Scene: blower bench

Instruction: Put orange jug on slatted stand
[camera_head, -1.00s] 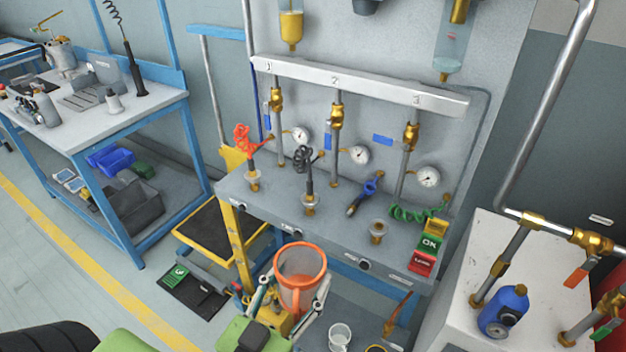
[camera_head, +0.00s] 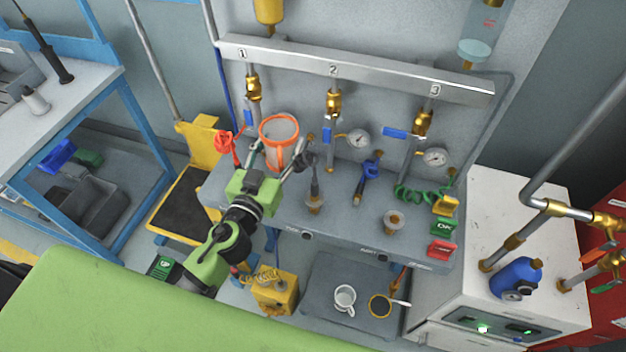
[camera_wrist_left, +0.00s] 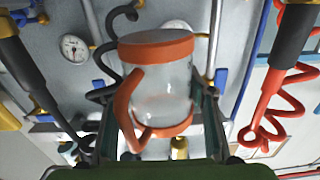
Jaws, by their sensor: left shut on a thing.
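The orange jug (camera_head: 281,158) is clear-walled with an orange rim, base and handle. It is held roughly upright over the left part of the grey bench. My left gripper (camera_head: 280,148) is shut on it, a finger on each side. In the left wrist view the jug (camera_wrist_left: 165,80) fills the middle between the fingers (camera_wrist_left: 160,115), with its handle toward the left. I cannot clearly make out a slatted stand. A grey piece (camera_head: 12,80) on the blue-framed table is cut off at the left edge. My right gripper is not in view.
A red coiled hose (camera_head: 228,148) and a black-handled hose (camera_head: 314,180) stand close on either side of the jug. Gauges and valves line the back panel. A yellow cart (camera_head: 205,138) is left of the bench. A white cup (camera_head: 345,297) sits on the low shelf.

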